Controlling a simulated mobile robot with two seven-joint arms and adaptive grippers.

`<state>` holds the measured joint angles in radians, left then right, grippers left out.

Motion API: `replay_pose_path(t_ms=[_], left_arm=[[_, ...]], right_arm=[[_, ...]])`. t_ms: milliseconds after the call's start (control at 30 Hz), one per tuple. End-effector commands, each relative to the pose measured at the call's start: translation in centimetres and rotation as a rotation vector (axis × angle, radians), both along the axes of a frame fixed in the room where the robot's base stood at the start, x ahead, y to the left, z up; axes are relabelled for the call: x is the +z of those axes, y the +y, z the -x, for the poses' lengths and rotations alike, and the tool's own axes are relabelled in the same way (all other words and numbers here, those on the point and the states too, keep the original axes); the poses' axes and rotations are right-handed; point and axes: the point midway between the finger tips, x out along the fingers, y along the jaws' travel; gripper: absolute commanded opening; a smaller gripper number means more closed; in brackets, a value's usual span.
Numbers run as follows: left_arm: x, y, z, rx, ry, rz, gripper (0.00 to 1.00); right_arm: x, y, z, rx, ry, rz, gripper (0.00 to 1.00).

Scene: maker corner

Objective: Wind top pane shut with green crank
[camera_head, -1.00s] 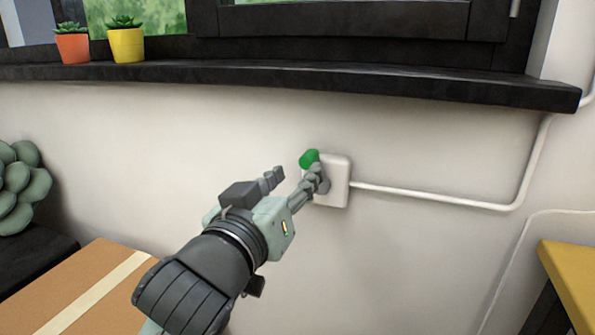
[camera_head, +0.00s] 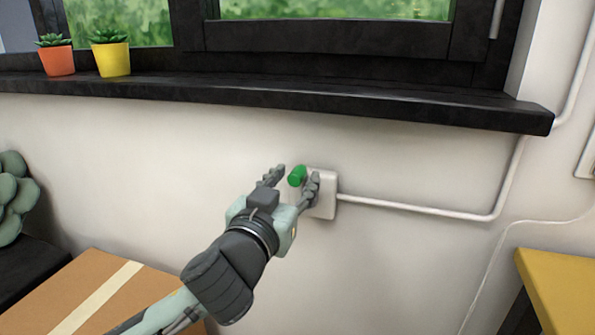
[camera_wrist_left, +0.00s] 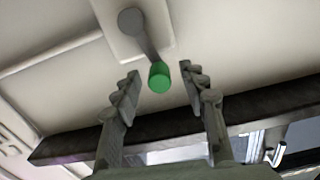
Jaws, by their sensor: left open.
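The green crank knob (camera_head: 297,176) sits on a white wall box (camera_head: 325,192) below the window sill. In the left wrist view the green knob (camera_wrist_left: 159,77) is at the end of a grey crank arm (camera_wrist_left: 144,36) that pivots on the white box. My left gripper (camera_head: 294,178) is open, with one finger on each side of the knob. In the wrist view a gap shows on both sides of the knob, so the fingers appear apart from it. The top pane is out of view; only the lower part of the dark window frame (camera_head: 350,38) shows. My right gripper is not in view.
A black sill (camera_head: 250,90) juts out above the box, with an orange pot (camera_head: 57,61) and a yellow pot (camera_head: 112,59) on its left. A white conduit (camera_head: 420,209) runs right from the box. A cardboard box (camera_head: 60,285) and a yellow table (camera_head: 560,285) stand low.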

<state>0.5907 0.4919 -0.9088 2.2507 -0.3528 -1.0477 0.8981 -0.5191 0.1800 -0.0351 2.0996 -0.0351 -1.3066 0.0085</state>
Motion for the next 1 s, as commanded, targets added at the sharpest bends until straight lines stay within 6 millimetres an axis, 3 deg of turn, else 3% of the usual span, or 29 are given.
replay_pose_path(t_ms=[200,500,833,1000], left_arm=[[0.1,-0.7,-1.9,0.000,-0.001,0.000,0.43],[0.0,-0.7,-2.1,0.000,0.000,0.001,0.41],[0.0,-0.7,-2.1,0.000,0.000,0.001,0.01],[0.0,-0.7,-2.1,0.000,0.000,0.001,0.00]], right_arm=[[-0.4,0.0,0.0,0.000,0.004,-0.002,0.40],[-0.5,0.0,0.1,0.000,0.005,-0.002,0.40],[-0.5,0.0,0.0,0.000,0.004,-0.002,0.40],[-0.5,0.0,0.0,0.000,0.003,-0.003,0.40]])
